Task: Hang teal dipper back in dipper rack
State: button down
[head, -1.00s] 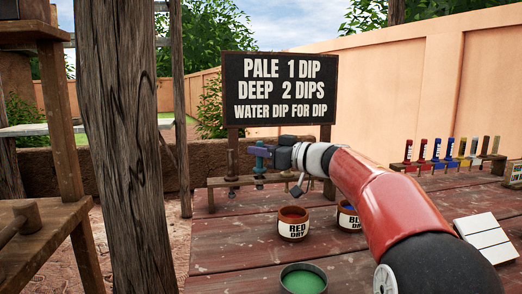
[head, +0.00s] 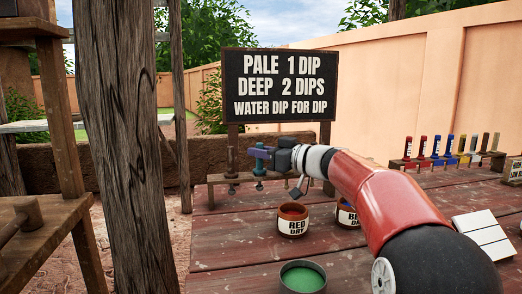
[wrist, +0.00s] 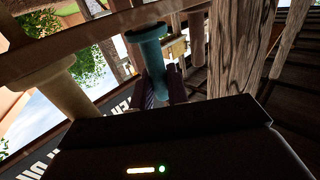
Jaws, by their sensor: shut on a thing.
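The teal dipper (head: 259,173) is upright at the dipper rack (head: 218,179), near the middle of its rail. My gripper (head: 260,153) is at the dipper's upper part, its purple fingers shut on it. The wrist view shows the teal dipper (wrist: 152,55) running between my fingers (wrist: 160,92), with its wide round end away from them. The rack's rail (wrist: 105,32) passes close by in that view. I cannot tell whether the dipper is seated in its slot.
A brown dipper (head: 231,165) hangs to the left in the rack. The sign (head: 281,86) stands behind. A wooden post (head: 130,150) rises at left.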

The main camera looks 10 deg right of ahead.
jog(key=shift+f, duration=0.15)
jog(key=c, duration=1.3)
grip_release()
jog(key=shift+o, duration=0.3)
jog(key=o, duration=0.4)
notch_tip(320, 180, up, 3)
jog(key=p, duration=0.3)
jog(key=shift+f+p, duration=0.1)
jog(key=shift+p, duration=0.25)
jog(key=shift+r+p, duration=0.35)
jog(key=shift+r, duration=2)
